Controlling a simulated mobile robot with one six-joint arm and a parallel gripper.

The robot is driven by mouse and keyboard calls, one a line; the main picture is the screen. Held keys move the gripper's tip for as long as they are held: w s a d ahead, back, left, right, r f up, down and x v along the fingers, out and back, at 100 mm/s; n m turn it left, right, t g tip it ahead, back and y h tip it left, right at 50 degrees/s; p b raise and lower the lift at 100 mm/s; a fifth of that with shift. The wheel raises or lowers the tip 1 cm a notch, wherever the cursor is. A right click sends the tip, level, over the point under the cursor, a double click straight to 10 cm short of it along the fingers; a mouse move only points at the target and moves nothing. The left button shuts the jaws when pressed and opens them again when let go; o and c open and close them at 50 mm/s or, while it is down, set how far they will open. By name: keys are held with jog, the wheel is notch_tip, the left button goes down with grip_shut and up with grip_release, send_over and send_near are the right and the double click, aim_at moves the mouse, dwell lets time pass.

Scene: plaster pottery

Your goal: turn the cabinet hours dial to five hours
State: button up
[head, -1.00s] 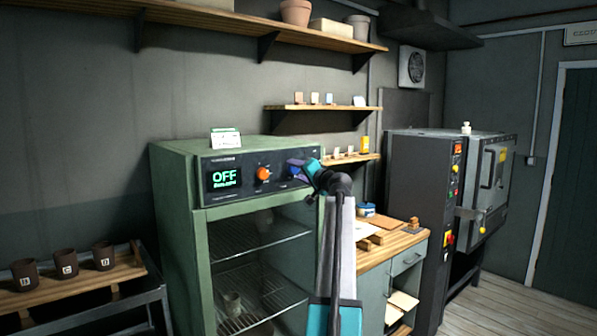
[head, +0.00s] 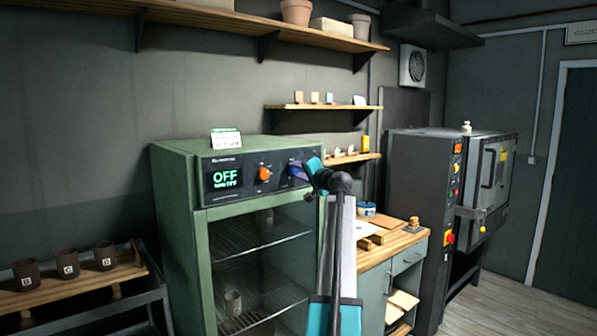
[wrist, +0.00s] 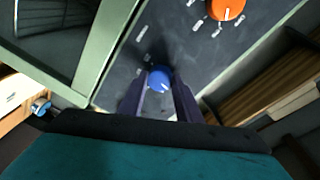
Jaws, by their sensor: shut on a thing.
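The green drying cabinet (head: 178,230) has a black control panel with a display (head: 223,178) reading OFF in green. An orange dial (head: 264,173) sits right of the display; it also shows at the top of the wrist view (wrist: 226,9). A blue dial (wrist: 160,78) with a white pointer line lies between my gripper's fingers (wrist: 159,97) in the wrist view. My gripper is shut on this blue dial. In the head view my gripper (head: 297,171) is at the panel's right end and mostly hides the blue dial. Printed marks around the dial are too small to read.
Three dark cups (head: 67,262) stand on a rack at the left. A wooden-topped bench (head: 395,245) and a kiln (head: 490,180) stand to the right. A small card (head: 226,138) is on the cabinet top. Shelves (head: 325,107) hang on the wall behind.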

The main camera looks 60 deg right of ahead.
jog(key=shift+r+m+y+p, duration=0.1)
jog(key=shift+m+y+p, duration=0.2)
jog(key=shift+m+p, duration=1.3)
jog(key=shift+r+m+y+p, duration=0.1)
jog(key=shift+m+y+p, duration=0.2)
jog(key=shift+m+p, duration=1.25)
jog(key=shift+m+b, duration=0.7)
jog(key=shift+m, duration=0.05)
jog(key=o, duration=1)
jog(key=shift+o, duration=0.2)
jog(key=shift+s, duration=0.1)
jog(key=b+v, duration=0.4)
jog(key=v, duration=0.9)
jog(key=shift+s+a+r, duration=0.2)
jog(key=shift+s+r, duration=0.05)
jog(key=shift+s, duration=0.05)
